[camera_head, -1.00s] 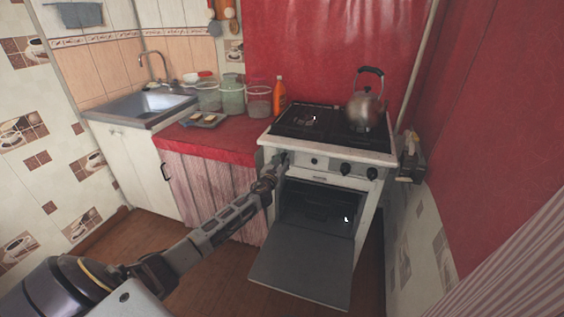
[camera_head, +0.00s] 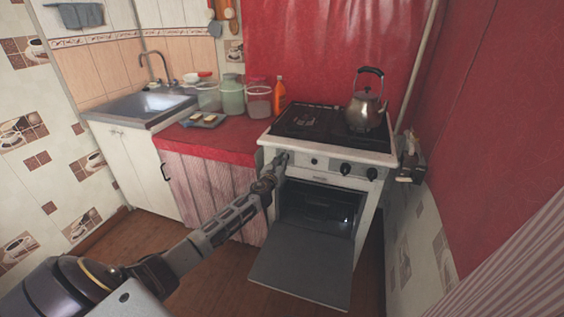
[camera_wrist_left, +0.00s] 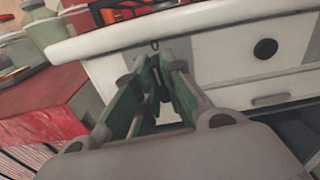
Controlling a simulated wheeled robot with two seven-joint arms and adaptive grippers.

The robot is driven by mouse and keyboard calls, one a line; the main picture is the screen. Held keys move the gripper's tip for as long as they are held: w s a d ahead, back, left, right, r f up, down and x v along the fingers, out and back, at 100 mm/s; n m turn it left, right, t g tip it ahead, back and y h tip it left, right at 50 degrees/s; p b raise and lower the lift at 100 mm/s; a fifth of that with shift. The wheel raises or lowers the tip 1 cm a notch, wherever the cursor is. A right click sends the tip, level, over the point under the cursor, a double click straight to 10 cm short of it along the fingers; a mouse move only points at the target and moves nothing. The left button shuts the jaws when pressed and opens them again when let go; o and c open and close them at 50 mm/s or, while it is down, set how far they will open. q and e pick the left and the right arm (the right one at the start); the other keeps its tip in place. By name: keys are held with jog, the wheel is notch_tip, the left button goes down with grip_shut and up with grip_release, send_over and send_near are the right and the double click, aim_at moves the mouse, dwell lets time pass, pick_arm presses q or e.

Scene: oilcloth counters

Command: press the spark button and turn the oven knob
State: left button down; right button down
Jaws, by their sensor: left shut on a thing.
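The white stove (camera_head: 327,152) stands at the right with its oven door (camera_head: 301,272) folded down open. My left gripper (camera_head: 282,159) is at the left end of the stove's front panel. It is shut on a dark knob there, which it mostly hides; I take this as the oven knob. The wrist view shows the fingers (camera_wrist_left: 160,84) closed around a dark part of it (camera_wrist_left: 157,82). To its right is a small round dark button (camera_head: 314,161), probably the spark button, also in the wrist view (camera_wrist_left: 265,48). My right gripper is not in view.
Two more dark knobs (camera_head: 345,169) (camera_head: 371,174) sit further right on the panel. A kettle (camera_head: 365,108) stands on the hob. The red counter (camera_head: 215,147) left of the stove holds jars, an orange bottle (camera_head: 280,93) and a tray. The open oven door takes floor space in front.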

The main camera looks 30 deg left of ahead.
pick_arm(q)
jog(key=n, duration=1.1)
jog(key=shift+a+f, duration=0.1)
jog(key=shift+a, duration=0.1)
dwell(0.4)
jog(key=c, duration=1.5)
grip_release()
jog(key=shift+s, duration=0.25)
jog(key=shift+v, duration=5.8)
